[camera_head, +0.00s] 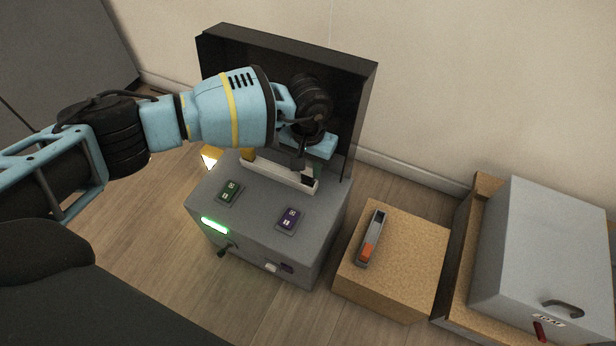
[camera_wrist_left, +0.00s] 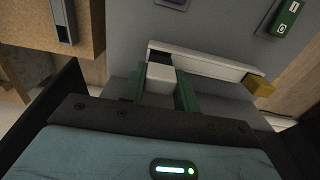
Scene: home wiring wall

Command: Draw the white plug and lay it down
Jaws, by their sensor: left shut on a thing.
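The white plug (camera_wrist_left: 160,79) is between the green fingertips of my left gripper (camera_wrist_left: 160,90) in the left wrist view, and the gripper is shut on it. The plug overlaps the near edge of the white socket strip (camera_wrist_left: 212,64) at its dark end; I cannot tell whether it is seated or clear of it. In the head view my left gripper (camera_head: 303,160) is over the right end of the strip (camera_head: 276,174), and the plug is hidden there. A yellow plug (camera_wrist_left: 262,86) sits at the strip's other end. My right gripper is not in view.
The strip lies on a grey box (camera_head: 255,218) with a green switch (camera_head: 229,191) and a purple switch (camera_head: 289,218). A dark panel (camera_head: 362,110) stands behind. To the right are a cork-coloured block (camera_head: 412,262) bearing a grey tray (camera_head: 377,225), and a grey cabinet (camera_head: 545,245).

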